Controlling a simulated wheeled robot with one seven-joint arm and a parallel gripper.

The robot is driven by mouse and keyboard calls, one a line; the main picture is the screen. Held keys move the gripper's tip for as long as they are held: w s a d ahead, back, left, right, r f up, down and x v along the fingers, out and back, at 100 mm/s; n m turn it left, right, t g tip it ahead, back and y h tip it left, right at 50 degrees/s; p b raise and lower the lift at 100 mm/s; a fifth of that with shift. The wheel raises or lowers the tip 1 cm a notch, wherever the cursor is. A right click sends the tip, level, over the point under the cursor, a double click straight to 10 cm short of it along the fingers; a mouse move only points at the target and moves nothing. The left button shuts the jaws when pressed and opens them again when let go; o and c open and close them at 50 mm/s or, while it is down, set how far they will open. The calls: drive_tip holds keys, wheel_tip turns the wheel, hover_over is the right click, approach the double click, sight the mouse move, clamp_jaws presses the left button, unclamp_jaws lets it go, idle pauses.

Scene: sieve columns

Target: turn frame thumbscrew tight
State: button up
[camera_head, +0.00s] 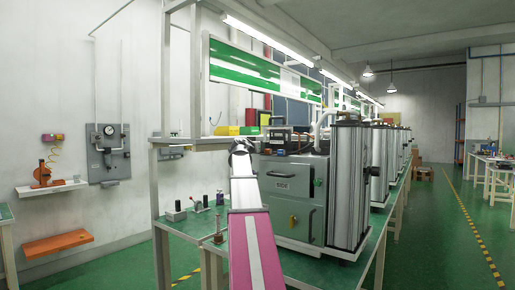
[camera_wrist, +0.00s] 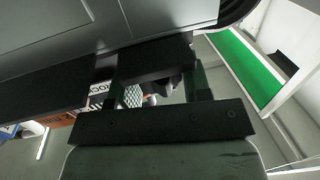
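I cannot pick out the frame thumbscrew for sure in either view.
A tall ribbed silver column (camera_head: 347,190) stands right of the cabinet, with several more behind. Small knobbed parts (camera_head: 198,203) stand on the bench (camera_head: 185,225) to the left. An overhead shelf frame (camera_head: 167,100) rises behind my arm. The right aisle (camera_head: 440,215) is clear.

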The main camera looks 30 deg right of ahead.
drive_tip(key=c, duration=0.5)
drive_tip(key=shift+o, duration=0.3)
drive_tip(key=shift+w+m+g+h, duration=0.1)
drive_tip(key=shift+m+g+h, duration=0.25)
drive_tip(key=shift+g, duration=0.25)
drive_tip(key=m+g, duration=0.1)
drive_tip(key=g, duration=0.1)
drive_tip(key=m+g+h, duration=0.1)
drive_tip(key=m+g, duration=0.1)
drive_tip(key=shift+w+h, duration=0.15)
drive_tip(key=shift+h, duration=0.1)
drive_tip(key=m+g, duration=0.2)
drive_tip(key=g, duration=0.2)
drive_tip(key=shift+m+h, duration=0.25)
drive_tip(key=shift+h, duration=0.05)
drive_tip(key=m+g+y, duration=0.1)
drive_tip(key=m+g, duration=0.1)
drive_tip(key=g, duration=0.2)
drive_tip(key=m+g, duration=0.3)
drive_tip(key=g, duration=0.1)
drive_tip(key=shift+w+y, duration=0.1)
drive_tip(key=shift+y, duration=0.3)
drive_tip(key=shift+m+g+y, duration=1.7)
drive_tip(key=shift+m+g, duration=0.4)
drive_tip(key=shift+g, duration=0.5)
drive_tip(key=shift+s+y, duration=0.2)
drive_tip(key=shift+y, duration=0.1)
